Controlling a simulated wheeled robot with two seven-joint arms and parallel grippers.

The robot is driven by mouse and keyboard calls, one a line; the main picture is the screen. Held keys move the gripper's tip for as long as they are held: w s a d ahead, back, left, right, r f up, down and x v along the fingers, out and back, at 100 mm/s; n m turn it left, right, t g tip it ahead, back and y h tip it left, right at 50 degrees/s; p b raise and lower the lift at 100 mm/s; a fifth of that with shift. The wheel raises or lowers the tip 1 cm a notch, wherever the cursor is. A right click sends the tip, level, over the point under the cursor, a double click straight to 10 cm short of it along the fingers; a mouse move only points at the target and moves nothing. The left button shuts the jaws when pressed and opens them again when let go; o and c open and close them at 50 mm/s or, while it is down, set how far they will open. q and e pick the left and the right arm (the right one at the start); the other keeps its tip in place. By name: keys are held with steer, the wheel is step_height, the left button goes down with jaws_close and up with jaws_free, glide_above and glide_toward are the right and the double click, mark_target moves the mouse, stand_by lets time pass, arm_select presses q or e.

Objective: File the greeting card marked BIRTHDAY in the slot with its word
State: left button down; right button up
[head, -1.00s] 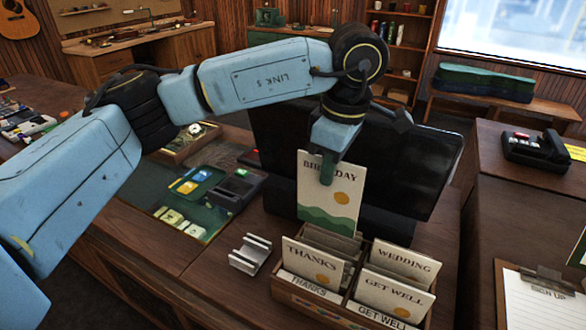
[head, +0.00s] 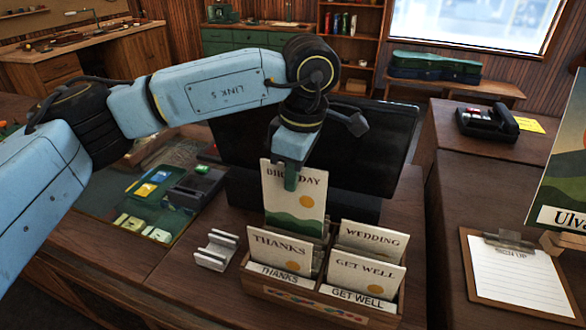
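The WEDDING card (head: 372,238) stands back right and the GET WELL card (head: 365,272) front right. Front labels read THANKS and GET WELL; the back left label is hidden. My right gripper is out of view.
A dark monitor (head: 375,135) stands close behind the rack and my gripper. A small metal stand (head: 216,250) sits left of the rack. A clipboard (head: 515,275) and a card terminal (head: 487,124) are on the right counter.

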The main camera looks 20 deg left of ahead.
arm_select(q)
steer(key=shift+f+b, duration=3.35)
steer(key=shift+f, duration=1.1)
steer(key=c, duration=1.6)
jaws_free()
steer(key=shift+o, duration=0.2)
steer(key=shift+r, duration=0.1)
steer(key=r, duration=0.4)
steer(key=d+r, duration=0.1)
steer(key=r, duration=0.8)
steer(key=shift+s+d+r, duration=0.1)
steer(key=shift+d, duration=0.2)
